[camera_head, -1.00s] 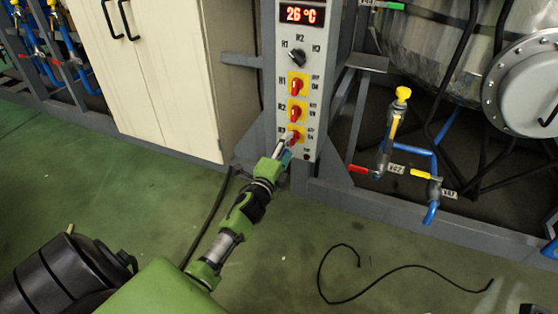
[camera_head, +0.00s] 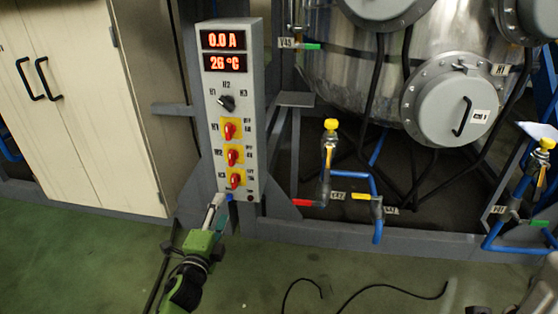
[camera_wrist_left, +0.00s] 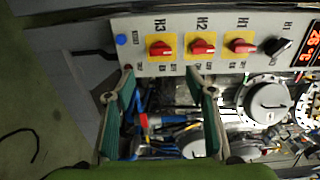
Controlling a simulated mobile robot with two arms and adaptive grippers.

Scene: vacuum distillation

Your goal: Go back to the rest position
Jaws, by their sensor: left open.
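My left gripper (camera_head: 216,207) is at the foot of the grey control panel (camera_head: 214,135), just below the lowest red switch. In the left wrist view its two fingers (camera_wrist_left: 160,78) are spread, with nothing between them. The panel has three red switches on yellow plates: H1 (camera_head: 230,131), H2 (camera_head: 233,155) and H3 (camera_head: 236,179). They also show in the left wrist view as H3 (camera_wrist_left: 160,47), H2 (camera_wrist_left: 202,46) and H1 (camera_wrist_left: 241,45). The fingers look clear of H3. My right gripper is not in view.
The panel displays (camera_head: 224,51) read 0.0 A and 26 °C above a black knob (camera_head: 227,103). A beige cabinet (camera_head: 100,110) stands left. Valves with blue pipes (camera_head: 376,210) and a steel vessel (camera_head: 385,80) are right. A black cable (camera_head: 390,289) lies on the green floor.

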